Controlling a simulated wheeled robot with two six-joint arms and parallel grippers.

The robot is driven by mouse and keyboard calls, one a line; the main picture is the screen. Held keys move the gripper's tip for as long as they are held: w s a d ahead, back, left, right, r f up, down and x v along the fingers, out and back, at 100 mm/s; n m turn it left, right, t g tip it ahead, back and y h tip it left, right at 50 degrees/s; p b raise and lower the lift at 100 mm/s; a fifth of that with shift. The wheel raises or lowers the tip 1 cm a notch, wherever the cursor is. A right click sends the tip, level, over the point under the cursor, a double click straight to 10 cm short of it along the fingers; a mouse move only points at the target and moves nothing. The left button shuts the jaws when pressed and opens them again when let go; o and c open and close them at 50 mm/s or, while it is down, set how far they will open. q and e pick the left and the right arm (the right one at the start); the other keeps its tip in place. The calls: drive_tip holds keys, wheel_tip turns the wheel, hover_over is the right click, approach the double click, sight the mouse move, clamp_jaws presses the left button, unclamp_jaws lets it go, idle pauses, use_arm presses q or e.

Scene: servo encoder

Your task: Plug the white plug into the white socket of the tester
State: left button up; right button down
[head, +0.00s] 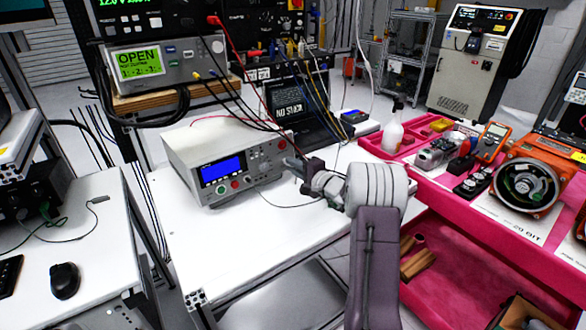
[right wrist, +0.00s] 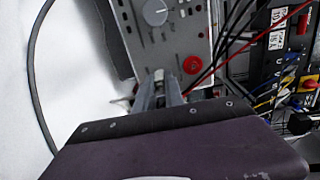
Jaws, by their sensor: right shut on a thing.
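The tester (head: 225,140) is a light grey box with a blue screen, standing on the white table. My right gripper (head: 290,163) reaches to the right end of its front panel. In the right wrist view, the gripper (right wrist: 159,82) is shut, with its fingertips close to the panel (right wrist: 185,35). A small pale piece, seemingly the white plug (right wrist: 159,74), shows between the fingertips; most of it is hidden. I cannot tell whether it touches the panel. The white socket cannot be made out. My left gripper is not in view.
A thin dark cable (head: 285,205) curves over the white table (head: 230,245) below my right gripper. Red and black leads (head: 250,105) hang above the tester. A laptop (head: 300,105) stands behind it. A pink tool cart (head: 440,205) is at the right. The table's front left is clear.

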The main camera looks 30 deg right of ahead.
drive_tip(key=shift+w, duration=0.1)
idle(0.5)
drive_tip(key=c, duration=1.3)
unclamp_jaws()
drive_tip(key=shift+c, duration=0.2)
drive_tip(key=s+d+b, duration=0.1)
drive_tip(key=s+b, duration=0.2)
drive_tip(key=s, duration=0.4)
drive_tip(key=shift+r+b, duration=0.3)
drive_tip(key=shift+r, duration=0.1)
